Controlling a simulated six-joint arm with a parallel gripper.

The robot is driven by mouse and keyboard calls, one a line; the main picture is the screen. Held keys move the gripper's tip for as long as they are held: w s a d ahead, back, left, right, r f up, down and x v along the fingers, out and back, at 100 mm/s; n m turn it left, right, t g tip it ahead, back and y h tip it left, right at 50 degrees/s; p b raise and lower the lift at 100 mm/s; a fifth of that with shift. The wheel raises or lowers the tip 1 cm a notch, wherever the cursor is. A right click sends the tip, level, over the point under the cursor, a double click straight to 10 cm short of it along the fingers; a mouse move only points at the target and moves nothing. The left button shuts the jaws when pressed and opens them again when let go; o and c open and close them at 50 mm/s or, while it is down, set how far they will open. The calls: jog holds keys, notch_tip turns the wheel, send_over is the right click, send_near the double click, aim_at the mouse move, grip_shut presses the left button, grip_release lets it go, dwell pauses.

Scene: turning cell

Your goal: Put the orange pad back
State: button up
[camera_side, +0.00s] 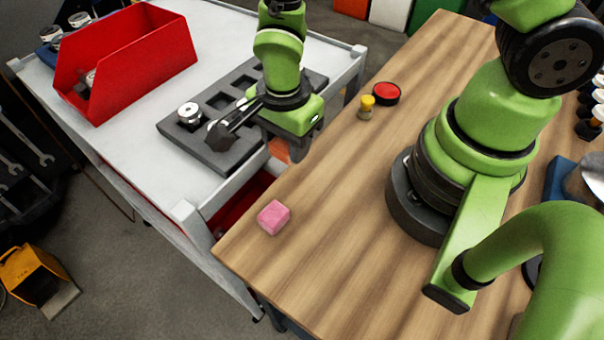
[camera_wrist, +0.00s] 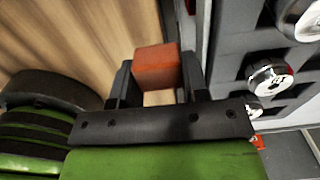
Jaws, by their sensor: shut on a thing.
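The orange pad (camera_wrist: 157,65) is held between the two dark fingers of my gripper (camera_wrist: 158,84) in the wrist view. In the side view, my gripper (camera_side: 285,148) points down over the gap between the white cart and the wooden bench, and the orange pad (camera_side: 280,149) shows partly behind a finger. The pad appears to be off the bench top; its exact height is hard to tell.
A pink block (camera_side: 273,217) sits near the bench's left edge. A yellow-topped piece (camera_side: 366,107) and a red round thing (camera_side: 386,93) stand farther back. A dark foam tray (camera_side: 172,130) and a red bin (camera_side: 127,60) are on the cart. The bench's front middle is clear.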

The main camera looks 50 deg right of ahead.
aim_at(305, 178)
jog(key=s, duration=0.1)
jog(key=s+f, duration=0.1)
jog(key=s, duration=0.1)
jog(key=shift+f, duration=0.1)
jog(key=shift+s+d+f, duration=0.1)
jog(key=shift+s+f, duration=0.1)
jog(key=shift+f, duration=1.35)
jog(key=shift+f, duration=0.1)
jog(key=o, duration=1)
jog(key=shift+o, duration=0.2)
notch_tip(305, 178, up, 12)
jog(key=shift+r, duration=0.2)
